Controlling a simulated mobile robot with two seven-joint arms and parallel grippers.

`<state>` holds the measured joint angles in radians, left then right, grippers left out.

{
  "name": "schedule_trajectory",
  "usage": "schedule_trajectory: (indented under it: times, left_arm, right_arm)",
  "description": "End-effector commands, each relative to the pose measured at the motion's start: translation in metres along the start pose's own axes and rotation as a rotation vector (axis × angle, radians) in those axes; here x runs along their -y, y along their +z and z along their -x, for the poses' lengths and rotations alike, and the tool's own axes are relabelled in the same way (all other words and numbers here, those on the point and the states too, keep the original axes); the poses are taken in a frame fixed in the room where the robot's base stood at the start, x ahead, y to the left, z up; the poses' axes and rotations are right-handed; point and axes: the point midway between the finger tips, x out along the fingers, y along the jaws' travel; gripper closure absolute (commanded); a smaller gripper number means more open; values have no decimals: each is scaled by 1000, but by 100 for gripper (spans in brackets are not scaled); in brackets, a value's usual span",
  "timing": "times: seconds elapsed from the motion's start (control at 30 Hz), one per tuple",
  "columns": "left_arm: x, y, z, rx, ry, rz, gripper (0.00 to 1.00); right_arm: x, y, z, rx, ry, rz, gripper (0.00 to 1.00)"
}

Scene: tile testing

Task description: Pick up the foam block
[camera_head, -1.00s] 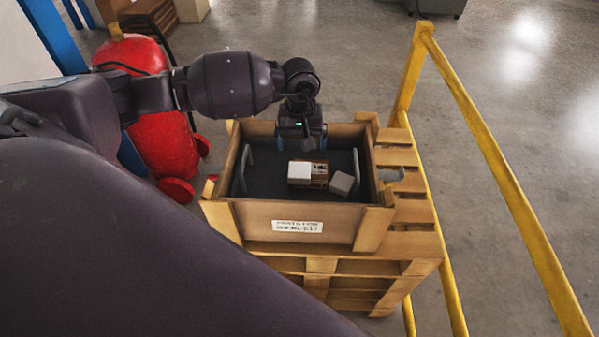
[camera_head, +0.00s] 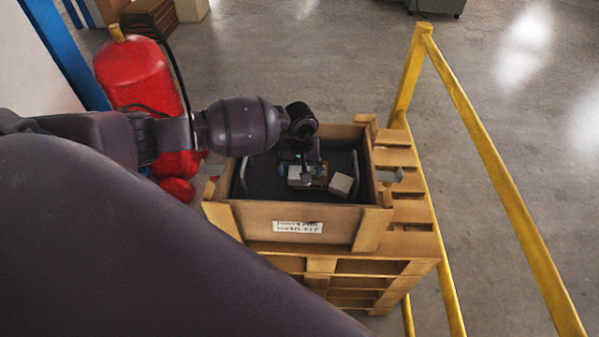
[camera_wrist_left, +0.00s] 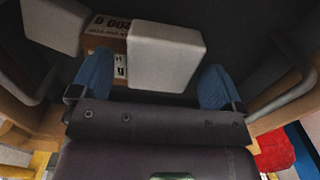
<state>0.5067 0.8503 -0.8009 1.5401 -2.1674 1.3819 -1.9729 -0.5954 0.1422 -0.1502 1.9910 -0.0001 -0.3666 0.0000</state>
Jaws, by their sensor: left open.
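A pale, smooth block, which looks like the foam block (camera_head: 296,180), lies in the wooden crate against a brown block with printed marks (camera_head: 321,183). In the left wrist view the pale block (camera_wrist_left: 165,57) sits between and just beyond the blue fingertips, partly over the brown block (camera_wrist_left: 108,42). A second pale grey block (camera_head: 341,185) lies apart to the right; it shows at upper left in the wrist view (camera_wrist_left: 52,25). My left gripper (camera_head: 301,169) is open, low over the pale block and partly hiding it. I cannot tell whether the fingers touch it. My right gripper is not in view.
The crate (camera_head: 290,217) has a dark floor, raised wooden walls and curved side handles, and stands on a pallet (camera_head: 412,215). A yellow rail (camera_head: 490,150) runs to the right. A red extinguisher (camera_head: 135,75) stands to the left. The crate's front floor is clear.

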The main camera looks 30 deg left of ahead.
Motion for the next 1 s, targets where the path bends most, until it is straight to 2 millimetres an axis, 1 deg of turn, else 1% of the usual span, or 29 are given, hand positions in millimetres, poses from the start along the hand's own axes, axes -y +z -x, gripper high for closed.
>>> schedule_trajectory:
  times: [0.1, 0.3, 0.37, 0.6, 0.67, 0.87, 1.0]
  left_arm:
    - [0, 0, -6, 1, 1, -1, 6]
    - [0, 0, -6, 1, 0, -1, 6]
    - [0, 0, -6, 1, 0, -1, 14]
    - [0, 0, -6, 1, 0, -1, 51]
    - [0, 0, -6, 0, 0, -1, 59]
    - [0, 0, -5, 0, 0, 0, 59]
    - [0, -1, 1, -2, 1, 0, 59]
  right_arm:
    - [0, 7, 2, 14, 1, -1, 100]
    - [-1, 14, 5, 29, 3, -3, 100]
    - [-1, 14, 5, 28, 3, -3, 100]
    - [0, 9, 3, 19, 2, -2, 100]
    - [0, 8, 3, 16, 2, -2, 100]
    - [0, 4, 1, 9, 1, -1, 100]
    - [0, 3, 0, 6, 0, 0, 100]
